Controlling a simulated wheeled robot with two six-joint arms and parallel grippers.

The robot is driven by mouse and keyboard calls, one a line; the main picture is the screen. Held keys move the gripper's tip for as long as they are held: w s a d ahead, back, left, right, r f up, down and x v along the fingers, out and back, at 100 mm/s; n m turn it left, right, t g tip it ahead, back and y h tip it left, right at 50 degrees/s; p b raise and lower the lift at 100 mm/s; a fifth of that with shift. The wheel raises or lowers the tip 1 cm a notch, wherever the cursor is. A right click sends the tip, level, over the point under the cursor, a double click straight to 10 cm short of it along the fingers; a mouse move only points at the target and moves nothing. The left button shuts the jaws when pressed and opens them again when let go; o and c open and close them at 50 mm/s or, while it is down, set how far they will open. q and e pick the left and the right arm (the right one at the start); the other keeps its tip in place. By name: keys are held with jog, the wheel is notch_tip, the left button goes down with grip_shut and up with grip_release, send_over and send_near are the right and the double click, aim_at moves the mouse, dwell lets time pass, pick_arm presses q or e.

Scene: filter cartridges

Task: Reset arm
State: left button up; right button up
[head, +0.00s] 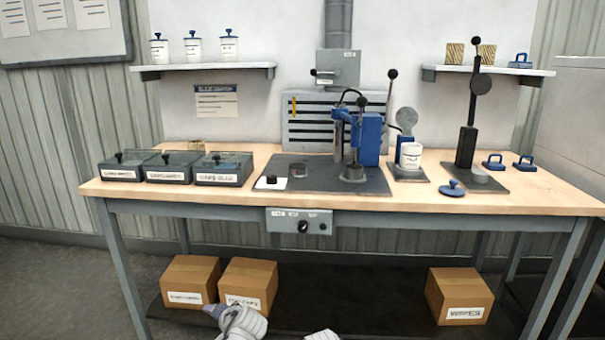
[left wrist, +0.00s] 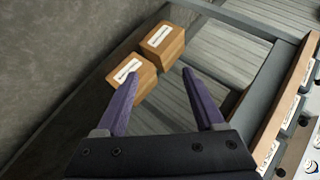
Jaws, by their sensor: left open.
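My left gripper (left wrist: 160,73) is open and empty, with its two purple fingers spread apart in the left wrist view. In the head view my left arm shows low at the bottom edge, with a purple finger (head: 213,311) in front of the cardboard boxes under the bench. A small white piece, probably my right arm, shows at the bottom edge, and its gripper is out of view.
The workbench (head: 400,207) holds lidded bins (head: 223,169), a blue press (head: 369,138), a white cartridge (head: 411,156) and a black lever stand (head: 467,146). Cardboard boxes (head: 191,280) (head: 248,284) (head: 460,295) sit on the lower shelf (head: 350,300). Its middle is clear.

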pick_arm(q)
jog(key=s+d+f+n+g+h, duration=0.3)
jog(key=s+f+g, duration=0.15)
jog(key=s, duration=0.25)
jog(key=s+d+f+n+g+h, duration=0.2)
jog(key=s+f+g+h, duration=0.15)
jog(key=s+f, duration=0.2)
jog(key=s+d+r+m, duration=0.1)
jog(key=s+d+m, duration=0.15)
jog(key=d, duration=0.35)
jog(key=s+d+m, duration=0.1)
jog(key=s+d, duration=0.3)
jog(key=d, duration=0.1)
notch_tip(320, 180, up, 38)
jog(key=p, duration=3.7)
jog(key=shift+s+d+f+y+p, duration=0.2)
jog(key=shift+s+d+y+p, duration=0.1)
jog(key=shift+s+y, duration=0.05)
